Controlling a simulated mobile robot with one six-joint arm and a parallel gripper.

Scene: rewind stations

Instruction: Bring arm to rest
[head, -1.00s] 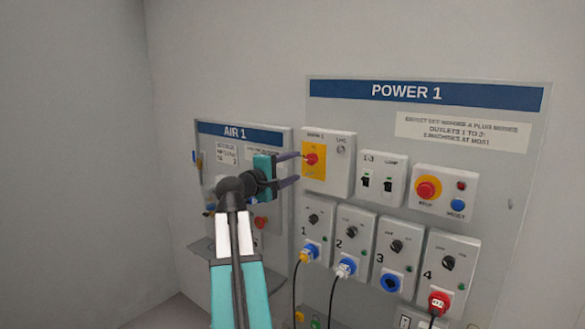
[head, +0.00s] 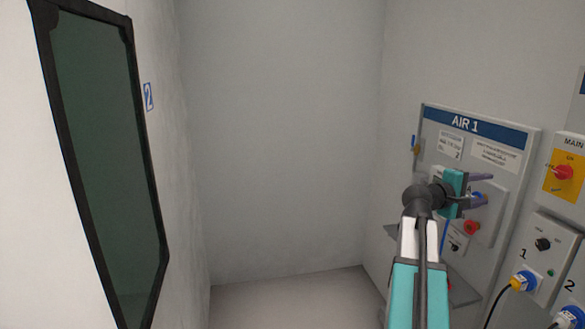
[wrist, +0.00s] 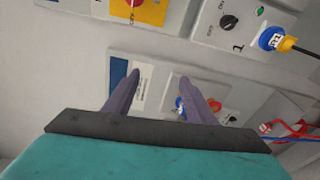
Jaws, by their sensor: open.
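My gripper (head: 482,189) is at the right of the head view, at the end of my teal and white arm. Its two dark fingers are apart with nothing between them. It is in front of the AIR 1 panel (head: 430,135), with the fingers pointing right. In the wrist view the gripper (wrist: 155,88) shows both fingers spread, with the AIR 1 panel beyond them. My arm is raised and extended, and it covers the lower middle of that panel.
The red and yellow main switch (head: 564,172) is right of the gripper. Socket units with a plugged blue connector (head: 525,281) sit below it. A dark window (head: 105,160) is on the left wall. The floor (head: 285,300) in the middle is clear.

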